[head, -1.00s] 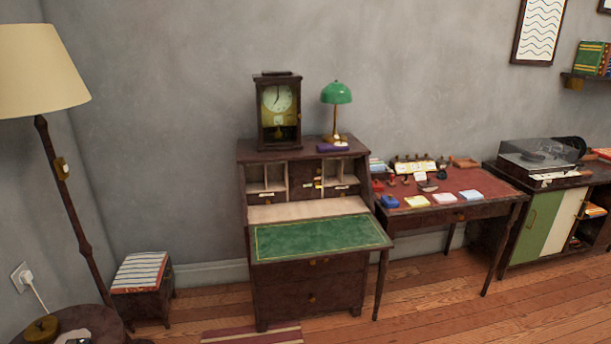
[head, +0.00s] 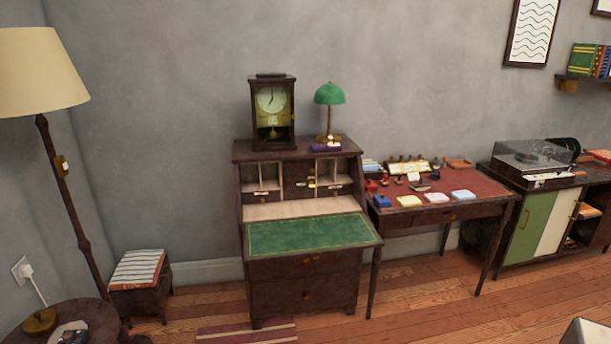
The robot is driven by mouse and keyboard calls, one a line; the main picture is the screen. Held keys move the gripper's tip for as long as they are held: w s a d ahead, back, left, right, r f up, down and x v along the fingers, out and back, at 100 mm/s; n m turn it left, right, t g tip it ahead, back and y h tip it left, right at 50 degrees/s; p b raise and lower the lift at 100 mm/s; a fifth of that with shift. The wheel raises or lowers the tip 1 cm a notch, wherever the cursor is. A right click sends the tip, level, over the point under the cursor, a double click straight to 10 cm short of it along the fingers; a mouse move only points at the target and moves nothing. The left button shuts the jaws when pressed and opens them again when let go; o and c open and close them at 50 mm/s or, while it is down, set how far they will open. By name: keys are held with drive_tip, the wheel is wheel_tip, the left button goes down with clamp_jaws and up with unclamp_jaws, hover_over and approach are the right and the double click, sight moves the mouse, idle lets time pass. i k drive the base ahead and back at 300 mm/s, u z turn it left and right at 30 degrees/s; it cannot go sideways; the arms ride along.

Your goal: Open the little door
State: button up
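A dark wooden writing desk (head: 303,291) stands against the wall, its green-topped flap (head: 310,234) folded down. Between its pigeonholes, a small dark door (head: 295,182) sits in the middle of the upper part and appears shut. Small yellowish metal fittings (head: 311,182) show at its right side, too small to make out. The clock (head: 273,114) on top of the desk has a glazed front, which looks closed. My gripper's fingers are not seen. A pale grey piece at the bottom right corner may be part of my arm.
A green lamp (head: 329,96) stands on the desk top. A red-topped table (head: 470,190) with stamps and papers is close on the right. A floor lamp (head: 58,165), striped stool (head: 138,268) and round table (head: 98,318) are left. Wooden floor lies open in front, with a striped rug.

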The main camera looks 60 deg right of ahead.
sight(297, 174)
drive_tip(key=u, duration=0.15)
drive_tip(key=k, duration=1.6)
drive_tip(key=z, duration=0.4)
drive_tip(key=i, duration=1.05)
drive_tip(key=z, duration=0.1)
